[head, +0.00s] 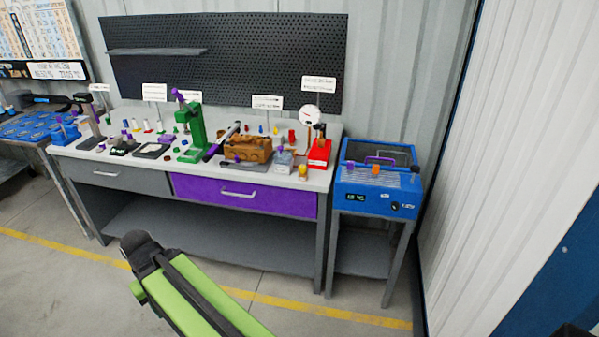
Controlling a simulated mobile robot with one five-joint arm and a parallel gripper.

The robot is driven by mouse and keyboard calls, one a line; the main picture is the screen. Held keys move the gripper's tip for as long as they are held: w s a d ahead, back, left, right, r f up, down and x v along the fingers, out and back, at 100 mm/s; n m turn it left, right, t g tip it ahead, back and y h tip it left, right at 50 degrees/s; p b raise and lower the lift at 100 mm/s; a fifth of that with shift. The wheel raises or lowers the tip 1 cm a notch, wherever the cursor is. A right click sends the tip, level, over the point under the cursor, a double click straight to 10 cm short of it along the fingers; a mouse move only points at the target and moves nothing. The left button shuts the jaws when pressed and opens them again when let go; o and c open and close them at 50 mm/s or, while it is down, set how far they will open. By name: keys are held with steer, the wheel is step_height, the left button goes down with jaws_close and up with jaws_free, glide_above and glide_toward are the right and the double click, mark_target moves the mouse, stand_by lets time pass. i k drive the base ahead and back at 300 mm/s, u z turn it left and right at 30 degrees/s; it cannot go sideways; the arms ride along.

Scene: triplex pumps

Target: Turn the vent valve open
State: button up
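I cannot pick out the vent valve for certain at this size. A red unit (319,152) with a dark upright part stands at the right end of the workbench. A round white pressure gauge (310,116) sits just above and left of it. A small grey block (283,161) and a small yellow piece (303,171) are left of the red unit. My green and black arm rises from the bottom edge to a dark joint, well in front of the bench. I see no gripper fingers, and nothing of mine touches the bench items.
The workbench (222,187) carries a green press (194,132), a brown pump block (247,149) and several small parts. A blue bath-like unit (376,196) on a stand is to its right. A corrugated wall closes the right side. The floor in front is clear.

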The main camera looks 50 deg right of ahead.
mark_target(302, 168)
steer(key=u, duration=0.15)
steer(key=i, duration=1)
steer(key=u, duration=0.05)
